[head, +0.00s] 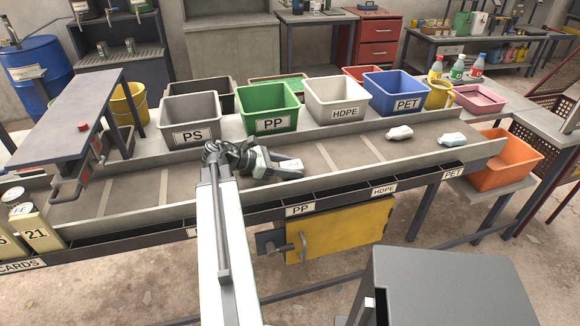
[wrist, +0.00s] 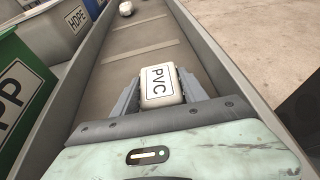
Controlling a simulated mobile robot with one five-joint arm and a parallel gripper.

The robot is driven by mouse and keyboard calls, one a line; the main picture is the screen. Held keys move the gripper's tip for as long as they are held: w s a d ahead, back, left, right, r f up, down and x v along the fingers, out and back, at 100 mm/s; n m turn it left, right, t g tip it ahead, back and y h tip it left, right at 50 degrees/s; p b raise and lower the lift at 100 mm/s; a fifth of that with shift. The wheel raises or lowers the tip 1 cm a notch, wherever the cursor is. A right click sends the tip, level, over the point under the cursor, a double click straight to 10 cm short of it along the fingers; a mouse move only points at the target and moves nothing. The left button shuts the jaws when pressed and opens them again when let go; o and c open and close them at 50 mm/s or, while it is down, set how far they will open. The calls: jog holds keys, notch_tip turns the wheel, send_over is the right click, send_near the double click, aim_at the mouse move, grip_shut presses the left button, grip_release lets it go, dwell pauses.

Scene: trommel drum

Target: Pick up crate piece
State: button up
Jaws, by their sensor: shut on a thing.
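My gripper (head: 292,168) is low over the conveyor trough, near its middle, pointing right in the head view. In the wrist view my gripper (wrist: 160,90) is shut on a cream block (wrist: 160,85) labelled PVC, with one finger on each side. No other piece in view is clearly marked as a crate piece.
Bins labelled PS (head: 192,112), PP (head: 268,105), HDPE (head: 338,97) and PET (head: 398,88) line the back. The near trough wall (head: 120,223) is close to my arm.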

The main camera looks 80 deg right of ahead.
aim_at(291, 165)
jog(key=shift+r, duration=0.1)
notch_tip(291, 165, up, 10)
jog(key=p, duration=1)
jog(key=shift+s, duration=0.1)
